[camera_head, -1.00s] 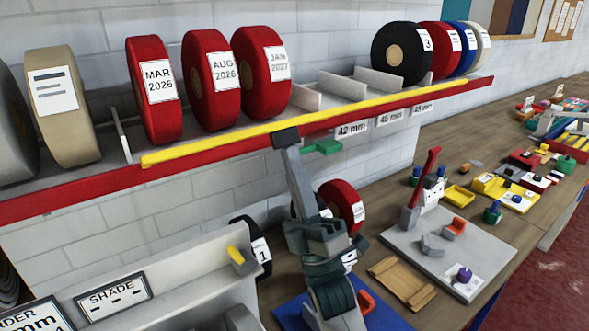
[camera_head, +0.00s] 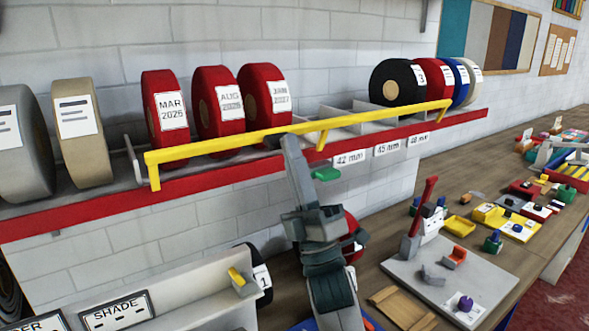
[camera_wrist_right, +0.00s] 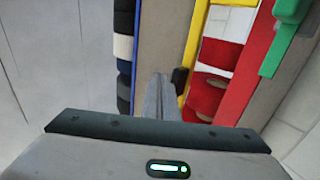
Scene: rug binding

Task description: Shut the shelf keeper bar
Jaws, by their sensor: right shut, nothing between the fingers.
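The yellow keeper bar (camera_head: 235,139) stands raised along the shelf's front, across the lower faces of the red rolls, with short yellow legs reaching down to the red shelf edge. It also shows in the right wrist view (camera_wrist_right: 195,40). My right gripper (camera_head: 280,139) is shut and empty at the middle of the bar. In the right wrist view its dark tip (camera_wrist_right: 180,76) is close beside the bar; I cannot tell whether they touch. A green piece (camera_head: 326,174) is below the red edge, right of the gripper. My left gripper is out of view.
The shelf (camera_head: 100,201) holds grey, tan, red, black, blue and white rolls, with grey dividers (camera_head: 340,115) in its emptier middle. Below, the wooden bench (camera_head: 400,262) carries a grey board with a red lever (camera_head: 424,200) and small parts. A shade-labelled rack (camera_head: 180,290) stands lower left.

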